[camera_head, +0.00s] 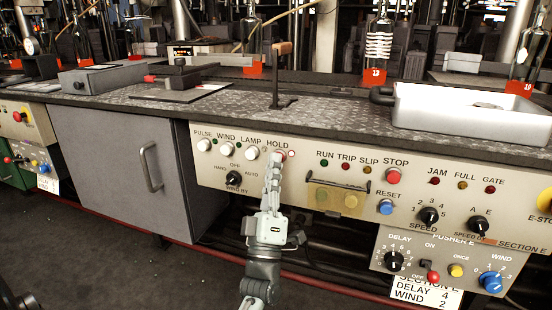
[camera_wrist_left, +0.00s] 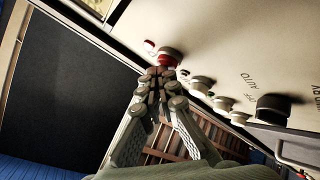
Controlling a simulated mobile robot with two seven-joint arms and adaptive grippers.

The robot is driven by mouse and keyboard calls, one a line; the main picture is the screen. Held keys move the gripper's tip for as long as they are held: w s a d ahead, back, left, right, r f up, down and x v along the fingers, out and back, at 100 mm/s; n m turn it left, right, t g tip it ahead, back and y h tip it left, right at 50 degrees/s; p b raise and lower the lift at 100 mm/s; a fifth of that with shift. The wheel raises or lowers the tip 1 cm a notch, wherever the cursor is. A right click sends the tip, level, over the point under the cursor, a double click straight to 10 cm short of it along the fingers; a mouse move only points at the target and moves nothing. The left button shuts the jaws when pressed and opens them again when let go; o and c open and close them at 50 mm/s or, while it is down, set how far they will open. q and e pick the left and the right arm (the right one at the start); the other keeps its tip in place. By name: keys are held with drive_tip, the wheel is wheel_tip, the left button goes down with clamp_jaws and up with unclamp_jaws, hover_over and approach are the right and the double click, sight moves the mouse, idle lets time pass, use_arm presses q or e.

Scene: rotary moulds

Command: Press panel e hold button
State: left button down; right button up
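Panel e (camera_head: 310,178) is the cream control face under the counter, with SECTION E printed at its right. Its hold button lies under the HOLD label and is mostly covered by my left gripper (camera_head: 276,160) in the head view. In the left wrist view the hold button (camera_wrist_left: 170,56) is a red cap on a pale collar. My left gripper also shows there (camera_wrist_left: 157,76), its fingertips together with nothing between them. The tips are right at the red cap's lower edge; I cannot tell whether they touch it. My right gripper is out of view.
White pulse (camera_head: 206,145), wind (camera_head: 228,149) and lamp (camera_head: 252,153) buttons sit left of the gripper. The black wind-by knob (camera_head: 234,178) is below them. A hinged cover (camera_head: 338,196) and the stop button (camera_head: 394,176) are to the right. The counter (camera_head: 330,110) overhangs slightly.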

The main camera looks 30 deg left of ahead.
use_arm(q)
drive_tip(key=shift+w+d+f, duration=0.1)
drive_tip(key=shift+f, duration=0.05)
drive_tip(key=s+d+p, duration=0.1)
drive_tip(key=s, duration=0.5)
drive_tip(key=shift+d, duration=0.2)
idle(0.6)
